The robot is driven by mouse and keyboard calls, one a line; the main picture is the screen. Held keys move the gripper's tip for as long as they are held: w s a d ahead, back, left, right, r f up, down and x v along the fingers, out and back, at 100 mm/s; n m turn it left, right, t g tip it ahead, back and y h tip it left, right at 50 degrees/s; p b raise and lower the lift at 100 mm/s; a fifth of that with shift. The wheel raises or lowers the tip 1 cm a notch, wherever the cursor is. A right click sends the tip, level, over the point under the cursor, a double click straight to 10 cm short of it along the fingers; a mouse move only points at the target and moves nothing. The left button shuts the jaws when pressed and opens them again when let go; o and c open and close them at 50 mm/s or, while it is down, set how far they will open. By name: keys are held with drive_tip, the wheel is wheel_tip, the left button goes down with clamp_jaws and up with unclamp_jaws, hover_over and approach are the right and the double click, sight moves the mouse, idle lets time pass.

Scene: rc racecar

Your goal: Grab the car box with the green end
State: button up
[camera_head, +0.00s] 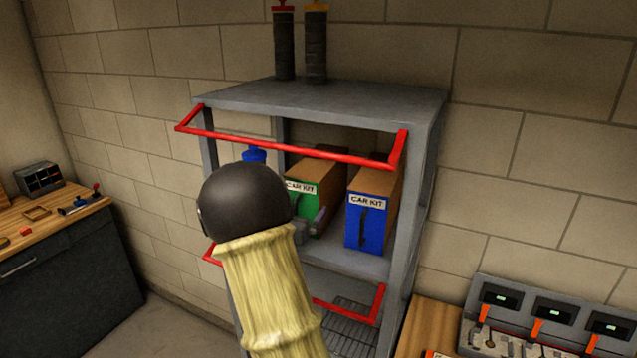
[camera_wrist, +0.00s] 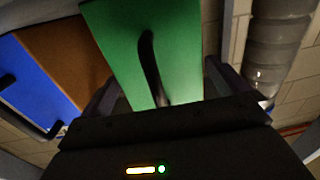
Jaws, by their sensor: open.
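The car box with the green end (camera_head: 304,200) stands on the upper shelf, its brown body running back and a "CAR KIT" label on its front. In the wrist view its green end (camera_wrist: 125,50) with a dark curved handle (camera_wrist: 152,65) is close in front of me. My gripper (camera_wrist: 160,95) is open, one finger on each side of the green end's lower part in that view. Whether the fingers touch it cannot be told. In the head view my arm hides most of the gripper (camera_head: 308,228) and part of the box.
A blue-ended car box (camera_head: 368,222) stands to the right on the same shelf (camera_head: 345,262). A blue-topped cylinder (camera_head: 254,155) is to the left. Red rails (camera_head: 300,147) cross the shelf front above and below my arm. A workbench (camera_head: 45,235) stands left, chargers (camera_head: 540,315) lower right.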

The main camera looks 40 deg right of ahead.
drive_tip(key=p+x, duration=0.1)
drive_tip(key=x, duration=0.1)
drive_tip(key=shift+w+d, duration=0.15)
drive_tip(key=shift+d, duration=0.1)
drive_tip(key=shift+a, duration=0.1)
drive_tip(key=c, duration=0.9)
drive_tip(key=shift+o, duration=0.2)
drive_tip(key=shift+r+b, duration=0.1)
drive_tip(key=shift+b, duration=0.3)
